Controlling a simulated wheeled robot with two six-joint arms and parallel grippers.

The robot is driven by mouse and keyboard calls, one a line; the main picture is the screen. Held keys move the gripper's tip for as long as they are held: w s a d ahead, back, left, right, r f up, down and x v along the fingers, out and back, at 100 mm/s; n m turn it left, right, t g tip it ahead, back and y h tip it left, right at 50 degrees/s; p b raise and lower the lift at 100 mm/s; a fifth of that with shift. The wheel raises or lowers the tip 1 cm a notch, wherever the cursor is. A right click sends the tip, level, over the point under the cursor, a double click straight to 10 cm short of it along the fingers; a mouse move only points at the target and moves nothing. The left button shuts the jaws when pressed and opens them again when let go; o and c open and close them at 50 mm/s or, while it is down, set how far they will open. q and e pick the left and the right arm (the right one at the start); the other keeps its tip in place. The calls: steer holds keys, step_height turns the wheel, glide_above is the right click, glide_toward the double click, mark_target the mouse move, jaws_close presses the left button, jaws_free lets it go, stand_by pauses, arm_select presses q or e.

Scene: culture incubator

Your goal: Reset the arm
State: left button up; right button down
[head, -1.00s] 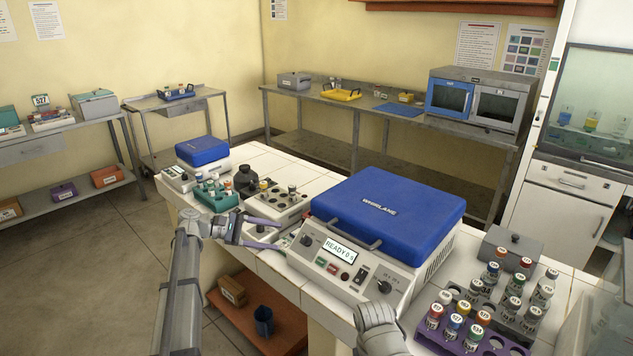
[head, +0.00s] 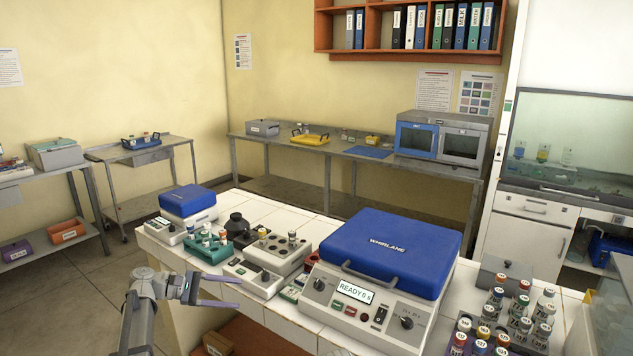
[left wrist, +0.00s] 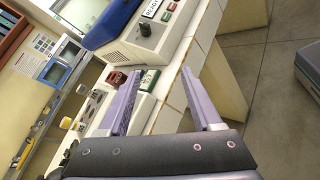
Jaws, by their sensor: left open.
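My left gripper (head: 222,291) is at the lower left of the head view, just off the front edge of the white tiled bench (head: 300,333). Its two purple fingers point right, are spread apart and hold nothing. In the left wrist view the fingers (left wrist: 160,95) frame the bench edge and open floor beyond. My right gripper does not show in the head view.
A blue-lidded centrifuge (head: 390,250) reading READY stands on the bench. A grey block (head: 278,255), a teal tube rack (head: 208,247) and a smaller blue-lidded device (head: 188,200) stand left of it. Capped tubes (head: 520,308) stand at right. Floor at left is clear.

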arm_select(q)
steer(key=s+d+f+m+g+y+p, duration=0.2)
steer(key=s+d+f+m+y, duration=0.2)
steer(key=s+d, duration=0.4)
steer(key=s+d+f+m+g+y+p, duration=0.2)
steer(key=s+d+f+m+y, duration=0.15)
steer(key=s+d, duration=0.45)
steer(key=s+d+f+m+y+p, duration=0.1)
steer(key=s+m+y+p, duration=0.2)
steer(key=s+m+y, duration=0.5)
steer(key=shift+s+d+m+t, duration=0.4)
steer(key=shift+s+m, duration=0.35)
steer(key=shift+s, duration=1.1)
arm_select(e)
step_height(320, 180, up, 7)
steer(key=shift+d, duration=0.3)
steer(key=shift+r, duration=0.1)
